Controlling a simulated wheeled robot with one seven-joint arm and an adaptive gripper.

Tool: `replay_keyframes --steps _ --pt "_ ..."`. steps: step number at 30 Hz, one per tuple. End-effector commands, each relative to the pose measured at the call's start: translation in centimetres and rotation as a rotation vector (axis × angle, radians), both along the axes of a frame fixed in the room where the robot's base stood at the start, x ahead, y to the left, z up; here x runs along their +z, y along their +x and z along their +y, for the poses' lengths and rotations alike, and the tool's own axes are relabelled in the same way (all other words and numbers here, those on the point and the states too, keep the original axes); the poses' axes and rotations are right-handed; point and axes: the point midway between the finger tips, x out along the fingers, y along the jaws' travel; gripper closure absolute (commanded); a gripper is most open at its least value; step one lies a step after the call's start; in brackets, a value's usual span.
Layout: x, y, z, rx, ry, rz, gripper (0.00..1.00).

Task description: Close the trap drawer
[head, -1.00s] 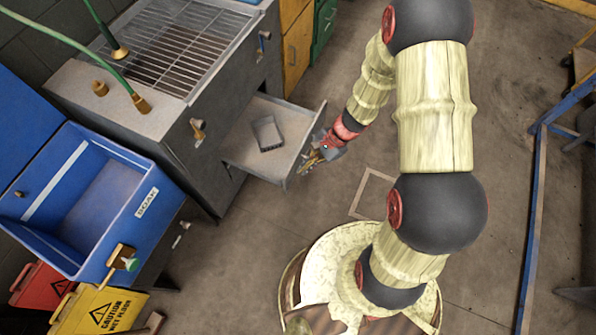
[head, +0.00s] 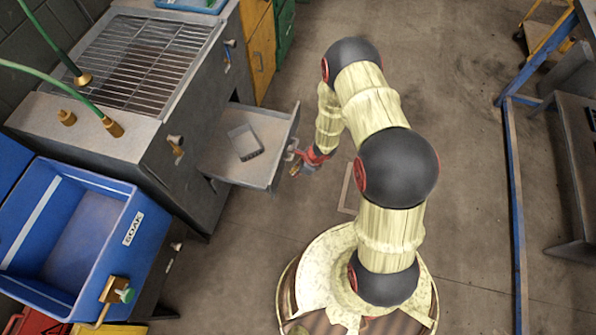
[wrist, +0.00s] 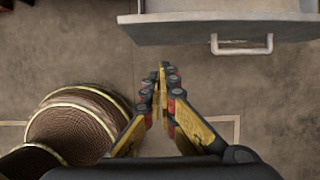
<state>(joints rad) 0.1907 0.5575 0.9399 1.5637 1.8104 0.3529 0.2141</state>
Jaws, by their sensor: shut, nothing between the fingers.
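The trap drawer (head: 215,160) is a grey metal drawer, pulled out of the grey sink cabinet (head: 165,170) in the head view. In the head view my gripper (head: 295,171) is just beside the drawer front, near floor level.
A blue soak sink (head: 118,265) stands at the lower left. Yellow cabinets (head: 258,45) and a green one (head: 284,30) stand beyond the sink cabinet. A blue rail (head: 516,200) and dark bench (head: 580,150) are at the right. The floor (head: 440,110) between is open.

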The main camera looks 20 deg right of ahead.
Motion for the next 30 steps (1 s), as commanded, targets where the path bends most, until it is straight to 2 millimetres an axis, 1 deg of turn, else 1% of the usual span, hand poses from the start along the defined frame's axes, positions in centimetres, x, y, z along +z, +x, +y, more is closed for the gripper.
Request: replay_keyframes --steps 1,6,7,10,15,30 --pt "-1.4 0.1 0.4 0.003 0.000 0.002 1.00" --pt "-4.3 0.9 1.3 0.003 0.001 0.001 1.00" --pt "-3.9 1.4 1.9 0.005 0.001 -0.003 1.00" --pt "-3.7 2.2 3.1 0.006 0.000 -0.002 1.00" --pt "-3.6 3.0 4.2 0.004 0.000 0.000 1.00" --pt "-3.5 3.3 4.5 0.002 0.000 -0.001 1.00"
